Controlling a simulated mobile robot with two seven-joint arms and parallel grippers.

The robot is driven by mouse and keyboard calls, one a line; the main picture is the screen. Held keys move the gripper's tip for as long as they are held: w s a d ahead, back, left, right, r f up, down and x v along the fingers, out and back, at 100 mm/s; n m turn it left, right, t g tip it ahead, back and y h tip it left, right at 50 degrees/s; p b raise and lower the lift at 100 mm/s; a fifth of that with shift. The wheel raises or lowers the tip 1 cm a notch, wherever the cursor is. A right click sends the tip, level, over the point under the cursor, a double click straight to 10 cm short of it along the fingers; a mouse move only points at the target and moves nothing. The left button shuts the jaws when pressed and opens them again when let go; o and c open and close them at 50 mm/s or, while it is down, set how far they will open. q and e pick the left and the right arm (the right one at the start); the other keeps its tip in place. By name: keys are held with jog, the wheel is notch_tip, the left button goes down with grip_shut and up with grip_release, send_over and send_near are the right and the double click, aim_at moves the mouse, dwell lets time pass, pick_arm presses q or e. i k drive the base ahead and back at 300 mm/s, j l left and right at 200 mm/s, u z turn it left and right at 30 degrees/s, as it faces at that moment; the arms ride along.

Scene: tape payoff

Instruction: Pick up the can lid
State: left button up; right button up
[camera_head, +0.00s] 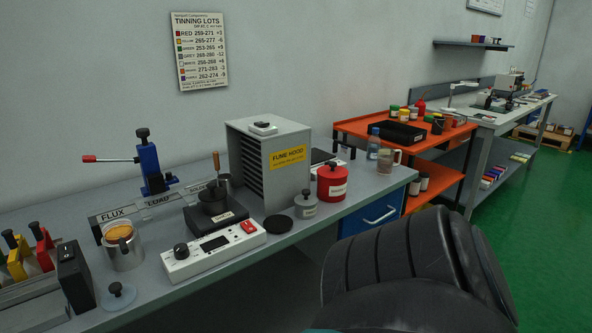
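The disc is apart from the can. A plain black disc (278,224) lies farther right on the bench. Neither gripper shows; a bulky black arm part of mine fills the lower right.
A black box (75,279) stands left of the lid, beside coloured holders (18,262). A white control unit (213,250) with a dark pot (213,202) is to the right.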

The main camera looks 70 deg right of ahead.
aim_at(332, 171)
jog(key=z, duration=2.45)
jog(key=i+l+u, duration=0.1)
jog(key=u, duration=0.35)
jog(key=l+u, duration=0.2)
jog(key=u, duration=0.2)
jog(key=i+l+u, duration=0.1)
jog(key=u, duration=0.35)
jog(key=l+u, duration=0.45)
jog(key=l, duration=1.1)
jog(key=k+l+u, duration=0.15)
jog(key=l, duration=0.45)
jog(key=k+l, duration=0.1)
jog(key=l, duration=0.5)
jog(key=u, duration=0.05)
